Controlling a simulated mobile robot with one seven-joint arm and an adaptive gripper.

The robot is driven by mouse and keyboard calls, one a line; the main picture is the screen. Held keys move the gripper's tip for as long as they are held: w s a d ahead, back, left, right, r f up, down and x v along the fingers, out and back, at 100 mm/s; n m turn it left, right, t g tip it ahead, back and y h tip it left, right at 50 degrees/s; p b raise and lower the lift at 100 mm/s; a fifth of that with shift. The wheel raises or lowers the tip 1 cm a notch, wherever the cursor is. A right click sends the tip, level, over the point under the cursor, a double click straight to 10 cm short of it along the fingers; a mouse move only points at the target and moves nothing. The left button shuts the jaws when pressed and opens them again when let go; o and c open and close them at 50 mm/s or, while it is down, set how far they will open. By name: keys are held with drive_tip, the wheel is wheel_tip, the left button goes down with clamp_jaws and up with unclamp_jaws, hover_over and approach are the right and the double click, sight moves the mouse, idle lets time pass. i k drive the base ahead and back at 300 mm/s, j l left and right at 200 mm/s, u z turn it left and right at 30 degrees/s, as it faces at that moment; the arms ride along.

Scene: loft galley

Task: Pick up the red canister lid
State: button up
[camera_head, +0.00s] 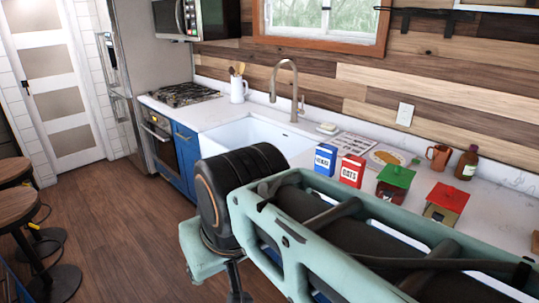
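The red lid (448,197) is shaped like a small roof and sits on a tan canister (440,215) on the white counter. It is at the right, beyond my arm. My arm crosses the lower right of the view and hides part of the counter in front of the canister. A similar canister with a green lid (396,176) stands just left of it. The fingers of my gripper are not in view, so I cannot tell their state.
A blue box (325,160) and a red oats box (352,171) stand left of the canisters. A copper mug (438,157) and a brown bottle (467,163) stand behind. A white sink (255,136) is further left. Stools (18,207) stand at far left; the wooden floor between is clear.

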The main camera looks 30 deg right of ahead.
sight(446, 197)
drive_tip(key=z, duration=2.5)
